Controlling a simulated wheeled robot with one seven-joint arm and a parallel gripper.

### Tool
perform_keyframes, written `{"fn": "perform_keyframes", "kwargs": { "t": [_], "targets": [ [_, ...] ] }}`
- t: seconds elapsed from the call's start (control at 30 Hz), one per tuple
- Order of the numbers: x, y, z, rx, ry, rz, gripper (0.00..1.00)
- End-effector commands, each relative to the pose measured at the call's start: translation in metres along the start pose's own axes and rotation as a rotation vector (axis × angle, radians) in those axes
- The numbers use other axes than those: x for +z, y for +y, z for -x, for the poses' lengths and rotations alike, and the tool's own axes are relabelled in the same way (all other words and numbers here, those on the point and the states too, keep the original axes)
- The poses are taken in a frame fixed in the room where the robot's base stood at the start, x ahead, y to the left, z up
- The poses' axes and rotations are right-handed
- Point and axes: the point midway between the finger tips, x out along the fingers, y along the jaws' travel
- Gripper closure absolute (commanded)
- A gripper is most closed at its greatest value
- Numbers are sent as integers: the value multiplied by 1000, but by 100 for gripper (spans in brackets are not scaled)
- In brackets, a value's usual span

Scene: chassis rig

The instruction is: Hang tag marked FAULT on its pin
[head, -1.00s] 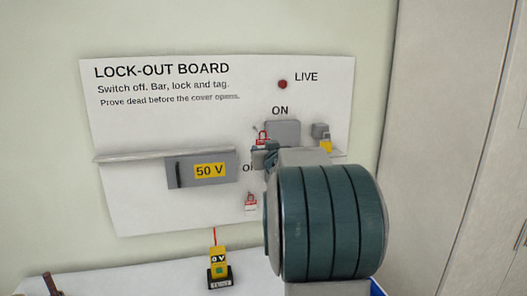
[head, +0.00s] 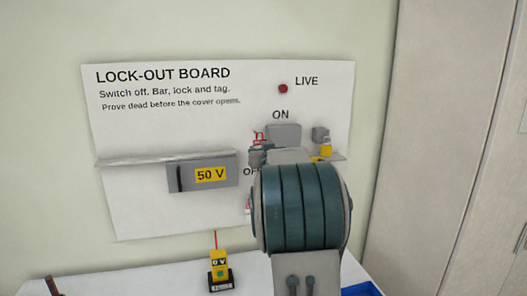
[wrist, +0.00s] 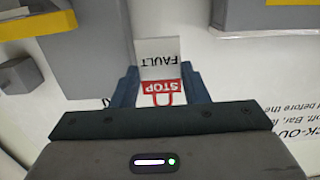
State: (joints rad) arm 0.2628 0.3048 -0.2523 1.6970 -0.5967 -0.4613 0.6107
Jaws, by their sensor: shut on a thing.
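My gripper (wrist: 160,88) is shut on the FAULT tag (wrist: 158,58), a white tag with a red STOP band and loop. The wrist view shows it upside down between the two fingers, in front of the white board. In the head view my gripper (head: 266,154) is left of the grey switch box below ON, with a small red shape (head: 259,138) just above it. A small dark hook-like part (wrist: 105,102) shows beside one finger; I cannot tell whether it is the tag's pin.
The lock-out board (head: 130,135) has a ledge (head: 130,161) and a grey 50 V cover (head: 187,187). A yellow padlock-like thing (head: 326,148) is at right. Another red and white tag (head: 248,206) is partly behind my arm. A yellow tester (head: 219,263) stands below.

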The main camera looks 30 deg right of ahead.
Motion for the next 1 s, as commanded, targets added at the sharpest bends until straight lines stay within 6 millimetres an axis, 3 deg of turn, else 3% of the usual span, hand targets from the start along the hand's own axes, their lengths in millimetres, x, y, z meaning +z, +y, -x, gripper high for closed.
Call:
{"fn": "perform_keyframes", "kwargs": {
  "t": [0.6, 1.0],
  "targets": [
    [2, 0, -37, 0, -1, -1, 80],
    [4, 0, -46, 0, -1, 0, 80]
  ]
}}
